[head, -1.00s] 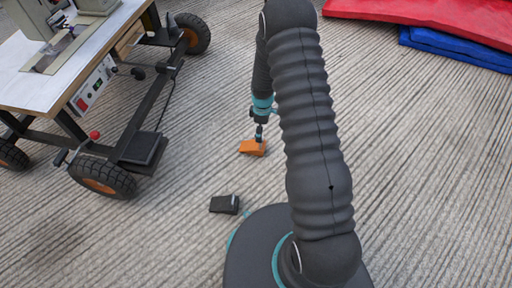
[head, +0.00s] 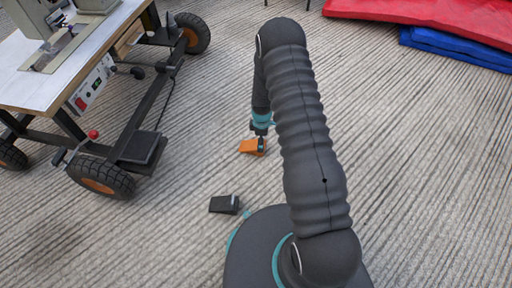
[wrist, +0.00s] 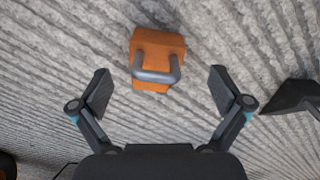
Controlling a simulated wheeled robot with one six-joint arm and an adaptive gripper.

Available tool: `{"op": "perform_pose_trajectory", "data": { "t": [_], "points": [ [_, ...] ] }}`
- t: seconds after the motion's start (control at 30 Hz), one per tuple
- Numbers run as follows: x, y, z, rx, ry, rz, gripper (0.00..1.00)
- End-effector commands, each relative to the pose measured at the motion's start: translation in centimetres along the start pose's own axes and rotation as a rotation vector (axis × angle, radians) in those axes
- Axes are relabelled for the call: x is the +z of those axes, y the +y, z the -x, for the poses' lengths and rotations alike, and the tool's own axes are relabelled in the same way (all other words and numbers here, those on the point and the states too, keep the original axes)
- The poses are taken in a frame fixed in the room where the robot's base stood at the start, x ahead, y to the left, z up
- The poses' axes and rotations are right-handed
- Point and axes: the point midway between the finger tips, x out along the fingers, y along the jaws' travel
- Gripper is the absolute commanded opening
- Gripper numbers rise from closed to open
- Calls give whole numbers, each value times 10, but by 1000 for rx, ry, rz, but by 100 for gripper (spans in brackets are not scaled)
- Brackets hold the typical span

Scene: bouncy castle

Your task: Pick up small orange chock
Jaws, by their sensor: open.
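The small orange chock (head: 248,146) lies on the ridged grey floor in the middle of the head view. In the wrist view the orange chock (wrist: 158,48) shows a grey curved handle (wrist: 156,72) across it. My gripper (wrist: 160,88) is open, with its two fingers spread apart and nothing between them. The chock lies ahead of the fingertips, roughly centred between them. In the head view my gripper (head: 261,143) is right at the chock and hides part of its right side. I cannot tell whether it touches.
A black chock (head: 224,204) lies on the floor nearer my base; a dark object (wrist: 290,98) shows at the wrist view's right. A wheeled sewing table (head: 75,75) stands left. Red (head: 430,12) and blue (head: 450,48) folded material lies back right.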

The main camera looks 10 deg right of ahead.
Motion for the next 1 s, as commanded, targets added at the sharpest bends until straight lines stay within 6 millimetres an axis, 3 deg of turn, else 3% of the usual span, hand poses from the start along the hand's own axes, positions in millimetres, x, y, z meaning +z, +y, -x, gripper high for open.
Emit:
{"op": "perform_pose_trajectory", "data": {
  "t": [0.3, 0.67, 0.93, 0.97, 1.0],
  "points": [
    [-2, 4, -42, -3, -1, 0, 100],
    [-2, 5, -50, -1, 0, 0, 100],
    [-2, 4, -50, -1, 0, 0, 32],
    [-2, 4, -50, -1, 0, 0, 26],
    [-2, 5, -49, -1, 0, 0, 26]
  ]
}}
